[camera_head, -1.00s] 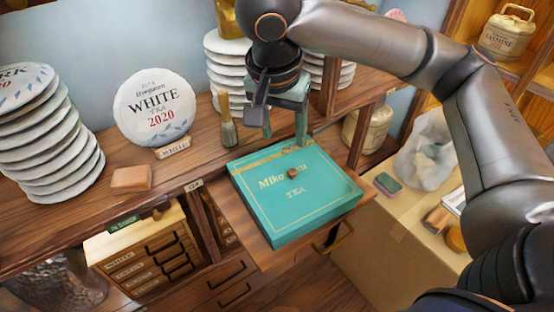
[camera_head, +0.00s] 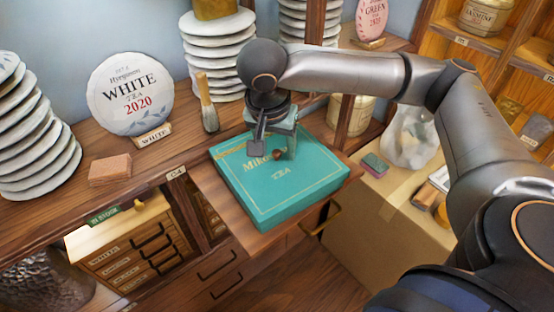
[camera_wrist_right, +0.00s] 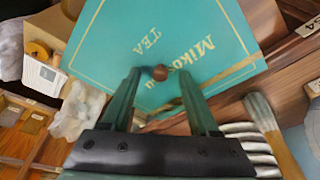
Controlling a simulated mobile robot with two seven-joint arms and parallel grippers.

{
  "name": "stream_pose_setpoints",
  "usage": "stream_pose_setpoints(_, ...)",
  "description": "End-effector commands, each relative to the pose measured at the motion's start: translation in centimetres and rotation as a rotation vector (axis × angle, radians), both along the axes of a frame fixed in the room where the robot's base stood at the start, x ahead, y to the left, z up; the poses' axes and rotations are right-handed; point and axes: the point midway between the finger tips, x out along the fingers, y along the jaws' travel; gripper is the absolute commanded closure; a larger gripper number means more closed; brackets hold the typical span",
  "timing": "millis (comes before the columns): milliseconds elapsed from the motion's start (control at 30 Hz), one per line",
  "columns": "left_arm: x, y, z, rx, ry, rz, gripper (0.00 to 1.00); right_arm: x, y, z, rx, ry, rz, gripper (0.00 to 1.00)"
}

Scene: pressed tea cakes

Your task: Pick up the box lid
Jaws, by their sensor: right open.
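The teal box lid (camera_head: 285,195), lettered in gold with "TEA", lies flat on its box on a pulled-out wooden board or drawer. A small brown knob (camera_head: 278,154) stands on the lid. It also shows in the right wrist view (camera_wrist_right: 160,73). My right gripper (camera_head: 274,160) is open and low over the lid. In the right wrist view its two fingers (camera_wrist_right: 160,80) stand on either side of the knob, with gaps visible. The gripper hides part of the lettering. My left gripper is not in view.
A round white tea cake (camera_head: 130,95) stands on the shelf. Stacks of wrapped cakes (camera_head: 215,50) rise behind, with a brush (camera_head: 208,105) near the gripper. A small drawer cabinet (camera_head: 130,245) is at left. A cardboard box (camera_head: 375,220) stands at right.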

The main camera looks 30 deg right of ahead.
Motion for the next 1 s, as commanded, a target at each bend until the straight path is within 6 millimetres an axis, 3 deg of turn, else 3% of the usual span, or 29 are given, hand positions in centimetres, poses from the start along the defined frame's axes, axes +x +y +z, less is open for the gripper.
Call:
stream_pose_setpoints(267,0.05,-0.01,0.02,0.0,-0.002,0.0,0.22,0.1,-0.15,-0.5,-0.001,-0.001,-0.001,0.38)
stream_pose_setpoints(833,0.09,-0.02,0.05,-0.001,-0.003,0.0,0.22,0.11,-0.12,-0.46,-0.001,-0.001,-0.001,1.0)
stream_pose_setpoints(1000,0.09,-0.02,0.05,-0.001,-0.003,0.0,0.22,0.1,-0.11,-0.46,-0.001,-0.001,-0.001,1.0)
